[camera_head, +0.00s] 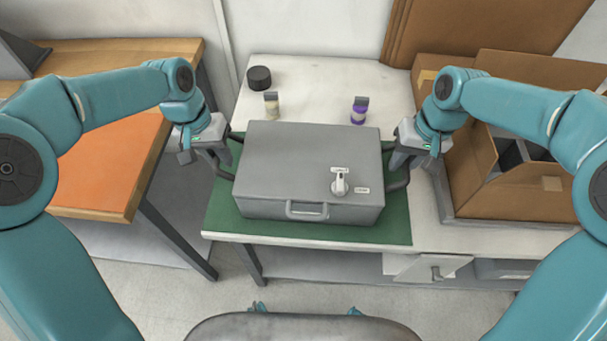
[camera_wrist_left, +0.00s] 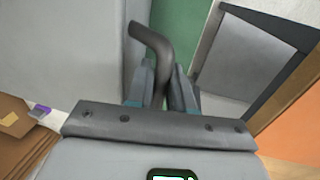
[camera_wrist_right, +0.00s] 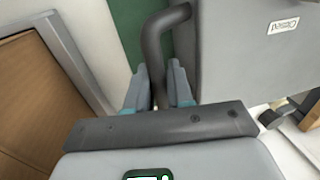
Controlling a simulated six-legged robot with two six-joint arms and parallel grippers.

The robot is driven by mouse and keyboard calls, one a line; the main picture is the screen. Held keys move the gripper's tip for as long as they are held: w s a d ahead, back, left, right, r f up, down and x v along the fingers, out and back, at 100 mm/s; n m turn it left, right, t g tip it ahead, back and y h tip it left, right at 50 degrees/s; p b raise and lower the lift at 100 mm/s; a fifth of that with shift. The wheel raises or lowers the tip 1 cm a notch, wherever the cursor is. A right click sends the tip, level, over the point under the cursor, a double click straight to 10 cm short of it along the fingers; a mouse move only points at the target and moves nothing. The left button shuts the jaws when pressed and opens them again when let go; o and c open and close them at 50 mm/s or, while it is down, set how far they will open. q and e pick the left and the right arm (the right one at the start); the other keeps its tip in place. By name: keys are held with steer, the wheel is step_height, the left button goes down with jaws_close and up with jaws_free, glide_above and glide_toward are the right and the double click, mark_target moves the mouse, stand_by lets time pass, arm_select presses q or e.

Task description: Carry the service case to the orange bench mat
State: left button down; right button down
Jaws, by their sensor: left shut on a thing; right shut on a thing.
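The grey service case (camera_head: 290,165) sits on the green mat (camera_head: 225,220) on the white bench in the head view. It has a side handle at each end, a front handle and a white knob on its lid. My left gripper (camera_head: 218,165) is shut on the case's left side handle (camera_wrist_left: 153,45). My right gripper (camera_head: 400,165) is shut on its right side handle (camera_wrist_right: 155,45). The orange bench mat (camera_head: 95,160) lies on the wooden bench at the left, partly behind my left arm. I cannot tell whether the case touches the green mat.
A black cap-like cylinder (camera_head: 259,77), a small pale bottle (camera_head: 271,106) and a purple bottle (camera_head: 359,110) stand behind the case. An open cardboard box (camera_head: 490,195) is at the right. A floor gap separates the two benches. A drawer front (camera_head: 430,267) juts out below.

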arm_select(q)
steer(key=shift+r, duration=0.2)
arm_select(e)
steer(key=shift+r, duration=0.15)
